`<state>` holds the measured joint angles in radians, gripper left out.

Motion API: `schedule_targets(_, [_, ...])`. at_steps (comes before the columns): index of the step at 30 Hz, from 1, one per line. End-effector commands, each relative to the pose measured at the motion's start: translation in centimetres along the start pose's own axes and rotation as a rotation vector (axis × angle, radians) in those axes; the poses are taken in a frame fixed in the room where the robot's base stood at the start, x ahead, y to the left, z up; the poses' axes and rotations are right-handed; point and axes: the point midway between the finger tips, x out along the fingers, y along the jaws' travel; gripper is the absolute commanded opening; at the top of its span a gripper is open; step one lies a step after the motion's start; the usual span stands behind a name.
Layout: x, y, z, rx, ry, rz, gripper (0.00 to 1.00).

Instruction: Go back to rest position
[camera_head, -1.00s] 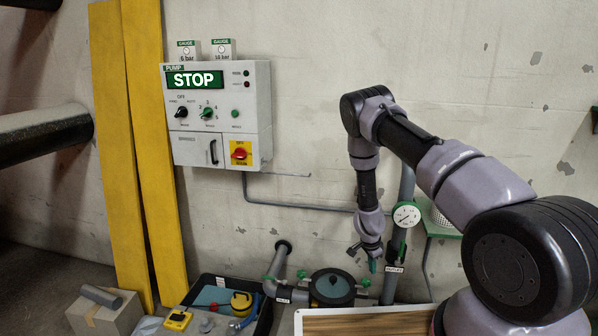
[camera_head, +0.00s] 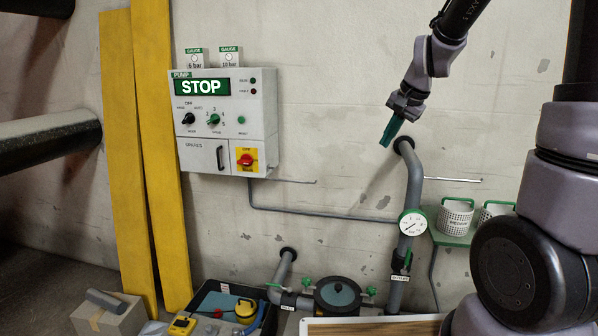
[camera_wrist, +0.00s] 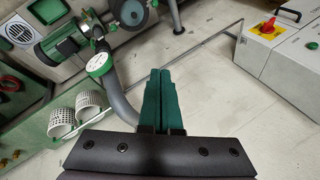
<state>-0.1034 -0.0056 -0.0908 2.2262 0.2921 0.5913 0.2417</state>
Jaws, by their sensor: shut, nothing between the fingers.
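My gripper (camera_head: 391,131) is raised in front of the wall, in the upper right of the head view, near the upper bend of the grey pipe (camera_head: 413,185). Its green fingers are together, with nothing between them. In the wrist view the shut fingers (camera_wrist: 163,98) point away over the wall, with the pipe just left of them. My arm's upper links run out of the top of the head view, so part of the arm is hidden.
The pump panel (camera_head: 226,120) reading STOP hangs on the wall at left. A round gauge (camera_head: 412,223) sits on the pipe. White baskets (camera_head: 455,217) stand on a green shelf at right. A tool tray (camera_head: 262,329) lies below. The wall between panel and gripper is clear.

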Motion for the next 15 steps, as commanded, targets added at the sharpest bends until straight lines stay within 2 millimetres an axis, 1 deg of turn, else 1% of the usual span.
schedule_targets(1, [-2.6,0.2,0.8,-0.031,0.014,-0.02,0.0])
schedule_targets(3, [-5.5,0.8,2.1,-0.079,0.026,-0.036,0.0])
schedule_targets(6, [-9.2,2.0,4.2,-0.149,0.048,-0.053,0.0])
schedule_targets(9, [-12.5,3.5,6.4,-0.218,0.076,-0.064,0.0])
schedule_targets(12, [-15.1,5.2,8.6,-0.282,0.106,-0.066,0.0])
schedule_targets(15, [-16.8,6.8,10.4,-0.332,0.132,-0.064,0.0])
